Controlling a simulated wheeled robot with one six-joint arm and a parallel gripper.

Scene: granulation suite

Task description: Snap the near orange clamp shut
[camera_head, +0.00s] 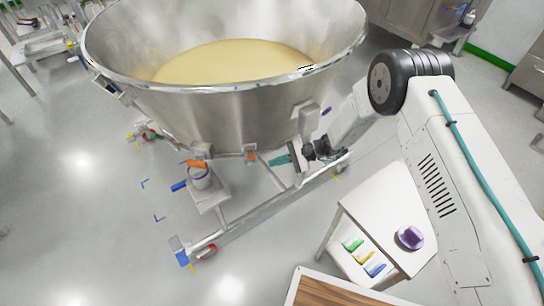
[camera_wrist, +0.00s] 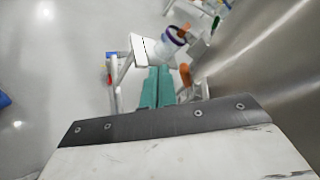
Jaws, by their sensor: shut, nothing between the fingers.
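A small orange clamp (camera_head: 250,156) sits low on the outside wall of the large steel bowl (camera_head: 215,115). In the wrist view an orange piece (camera_wrist: 185,74), which looks like this clamp, lies against the bowl wall just right of my fingertips. A second orange piece (camera_head: 197,164) shows farther left, by a small white bucket (camera_head: 200,179); it also shows in the wrist view (camera_wrist: 187,28). My gripper (camera_head: 271,162) has teal fingers, shut and empty, just right of the near clamp. The fingers (camera_wrist: 159,69) lie together in the wrist view. I cannot tell whether either clamp is open.
The bowl holds pale yellow powder (camera_head: 235,62) and stands on a wheeled frame (camera_head: 250,212). The bucket rests on a small white stand (camera_head: 208,195). A white side table (camera_head: 385,210) with a purple object (camera_head: 410,237) stands at right.

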